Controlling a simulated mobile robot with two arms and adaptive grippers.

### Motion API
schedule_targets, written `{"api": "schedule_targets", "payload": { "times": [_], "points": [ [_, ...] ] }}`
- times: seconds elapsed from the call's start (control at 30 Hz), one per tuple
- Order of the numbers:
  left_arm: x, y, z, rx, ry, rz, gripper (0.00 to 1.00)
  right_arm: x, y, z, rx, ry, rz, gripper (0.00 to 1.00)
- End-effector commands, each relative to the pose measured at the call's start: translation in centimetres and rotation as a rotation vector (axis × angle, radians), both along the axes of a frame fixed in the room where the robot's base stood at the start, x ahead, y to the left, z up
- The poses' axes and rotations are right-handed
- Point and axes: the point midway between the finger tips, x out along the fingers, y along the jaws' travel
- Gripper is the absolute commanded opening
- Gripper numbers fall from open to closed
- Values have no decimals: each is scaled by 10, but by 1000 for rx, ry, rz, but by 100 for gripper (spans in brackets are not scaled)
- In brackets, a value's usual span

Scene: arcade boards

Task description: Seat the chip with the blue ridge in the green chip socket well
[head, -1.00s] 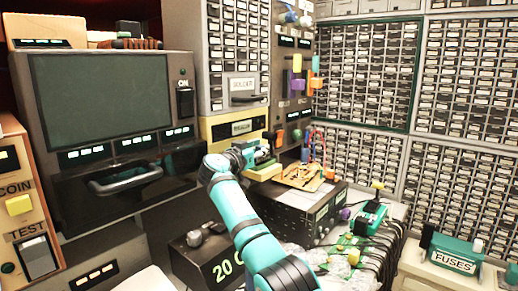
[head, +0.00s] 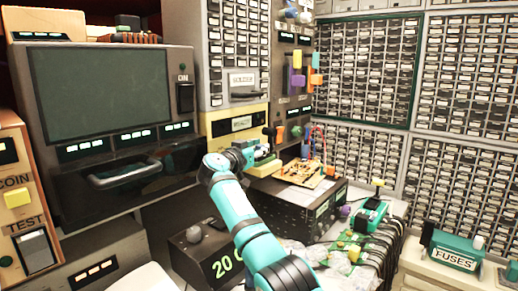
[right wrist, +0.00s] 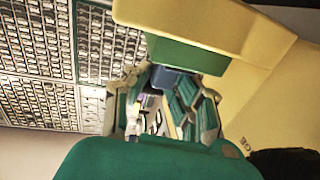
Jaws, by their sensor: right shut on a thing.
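My right gripper (head: 256,154) is at the pale yellow block with a green part (head: 264,169), in front of the grey cabinet. In the right wrist view my right gripper (right wrist: 166,100) is shut on a small piece with a dark blue part (right wrist: 168,80), which I take for the chip with the blue ridge. The fingers hide much of it. The yellow block with a green face (right wrist: 182,54), likely the green chip socket well, is just beyond the fingertips. The well's opening is hidden, so I cannot tell whether the chip is in it. My left gripper is out of view.
A black box (head: 290,205) with a tan board (head: 306,173) and wires stands right of the gripper. A monitor cabinet (head: 105,100) is at the left. A green FUSES box (head: 455,250) is at the lower right. Drawer racks (head: 365,80) fill the back.

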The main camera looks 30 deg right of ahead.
Motion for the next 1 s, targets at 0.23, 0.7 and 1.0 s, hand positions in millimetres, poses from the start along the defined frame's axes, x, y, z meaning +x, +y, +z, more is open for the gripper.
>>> {"api": "schedule_targets", "payload": {
  "times": [0.23,0.7,1.0],
  "points": [
    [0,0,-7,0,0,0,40,0,0,-8,0,0,0,0],
    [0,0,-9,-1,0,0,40,0,0,-10,0,0,0,48],
    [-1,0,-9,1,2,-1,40,0,0,0,0,-2,0,48]
  ]
}}
